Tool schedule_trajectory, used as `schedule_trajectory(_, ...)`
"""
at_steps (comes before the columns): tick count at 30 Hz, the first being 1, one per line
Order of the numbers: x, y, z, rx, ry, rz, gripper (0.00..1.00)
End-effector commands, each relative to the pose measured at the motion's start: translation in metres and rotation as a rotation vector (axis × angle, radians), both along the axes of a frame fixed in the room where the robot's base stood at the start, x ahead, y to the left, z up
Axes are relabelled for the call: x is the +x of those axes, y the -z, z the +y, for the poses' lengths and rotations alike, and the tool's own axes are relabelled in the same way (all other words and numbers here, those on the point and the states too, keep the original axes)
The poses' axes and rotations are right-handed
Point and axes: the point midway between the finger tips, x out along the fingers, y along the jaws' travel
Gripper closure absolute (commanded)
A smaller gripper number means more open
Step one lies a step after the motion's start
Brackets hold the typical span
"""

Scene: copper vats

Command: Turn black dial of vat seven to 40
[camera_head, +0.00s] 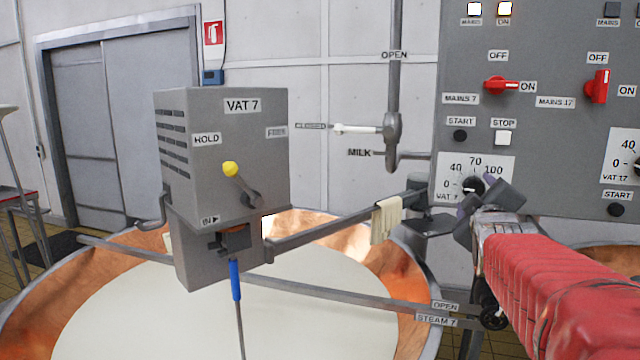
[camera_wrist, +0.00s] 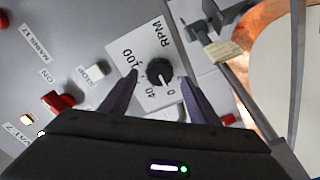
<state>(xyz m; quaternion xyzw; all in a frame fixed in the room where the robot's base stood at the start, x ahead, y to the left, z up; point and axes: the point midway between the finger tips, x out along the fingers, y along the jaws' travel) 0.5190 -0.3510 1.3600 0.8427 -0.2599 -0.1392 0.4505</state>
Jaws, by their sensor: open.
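The black dial (camera_head: 472,185) of vat seven sits on a white scale plate (camera_head: 448,172) marked 0, 40, 70 and 100, low on the grey panel. In the wrist view the dial (camera_wrist: 160,71) lies between and just beyond the two dark fingers, on a plate that reads RPM. Its pale mark seems to point toward the 0 side. My gripper (camera_wrist: 160,78) is open, its fingers on either side of the dial with gaps visible. In the head view my gripper (camera_head: 483,196) partly covers the plate's lower right. Contact with the dial cannot be told.
The grey panel (camera_head: 540,60) carries red mains 7 (camera_head: 500,85) and mains 17 (camera_head: 597,86) switches, start and stop buttons. The VAT 7 box (camera_head: 225,140) stands over a copper vat (camera_head: 130,255) of milk. A cloth (camera_head: 386,220) hangs on a bar left of my gripper.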

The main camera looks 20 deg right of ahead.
Motion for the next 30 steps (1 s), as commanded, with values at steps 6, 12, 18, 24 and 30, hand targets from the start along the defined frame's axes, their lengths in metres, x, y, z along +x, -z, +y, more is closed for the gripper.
schedule_trajectory(6, 0.019, 0.001, -0.013, 0.000, -0.001, 0.001, 0.45)
schedule_trajectory(12, 0.028, 0.000, -0.019, -0.001, 0.000, 0.001, 0.45)
schedule_trajectory(18, 0.029, 0.000, -0.020, 0.000, 0.001, -0.001, 0.45)
schedule_trajectory(24, 0.028, 0.000, -0.021, 0.000, 0.001, 0.000, 0.51)
schedule_trajectory(30, 0.028, 0.000, -0.021, 0.000, 0.001, 0.000, 0.65)
